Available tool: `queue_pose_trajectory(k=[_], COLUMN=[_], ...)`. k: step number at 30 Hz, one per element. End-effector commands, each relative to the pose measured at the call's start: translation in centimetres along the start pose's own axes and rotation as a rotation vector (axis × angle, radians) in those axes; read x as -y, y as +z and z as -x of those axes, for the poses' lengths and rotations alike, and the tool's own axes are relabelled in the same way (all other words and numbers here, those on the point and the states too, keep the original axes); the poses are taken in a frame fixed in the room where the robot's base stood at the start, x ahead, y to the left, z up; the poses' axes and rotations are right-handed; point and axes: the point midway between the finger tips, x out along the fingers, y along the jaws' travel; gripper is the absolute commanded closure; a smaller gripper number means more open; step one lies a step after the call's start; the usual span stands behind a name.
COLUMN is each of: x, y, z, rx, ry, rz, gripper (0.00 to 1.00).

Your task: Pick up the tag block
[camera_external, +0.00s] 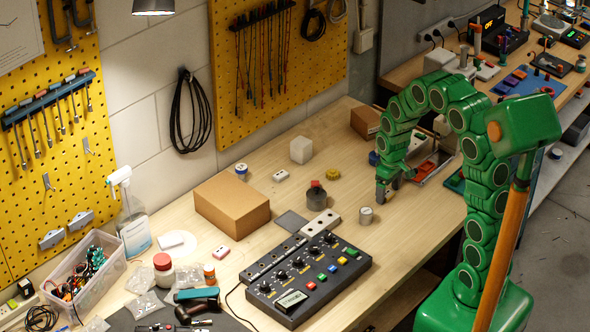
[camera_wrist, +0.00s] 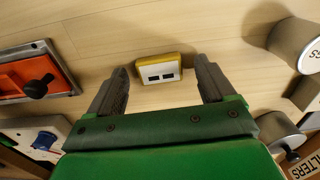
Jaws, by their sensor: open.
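A small block with a white face, a yellow edge and two dark marks lies on the bench in the wrist view (camera_wrist: 160,75). It looks like the tag block, though I cannot read a tag on it. My gripper (camera_wrist: 167,83) is open, with one finger on each side of the block and a gap to each. The block sits near the fingertips; whether it is at finger height I cannot tell. In the external view my gripper (camera_external: 386,188) points down close over the bench, and I cannot make out the block there.
In the wrist view, a labelled metal cylinder (camera_wrist: 298,44) stands at upper right. An orange-red panel with a black knob (camera_wrist: 33,82) is at left. Bare wood (camera_external: 410,222) lies in front.

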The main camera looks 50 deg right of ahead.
Motion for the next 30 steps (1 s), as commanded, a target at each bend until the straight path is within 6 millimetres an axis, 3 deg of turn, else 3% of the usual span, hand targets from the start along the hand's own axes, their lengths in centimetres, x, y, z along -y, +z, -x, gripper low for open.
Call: queue_pose_trajectory(k=[7,18,30], x=[0.0,0.0,-0.01], y=[-0.01,0.0,-0.05], z=[-0.16,-0.17,0.68], rx=[-0.001,-0.001,-0.003], ry=[0.0,0.0,0.001], rz=[0.0,0.0,0.0], gripper=[0.19,0.75,0.77])
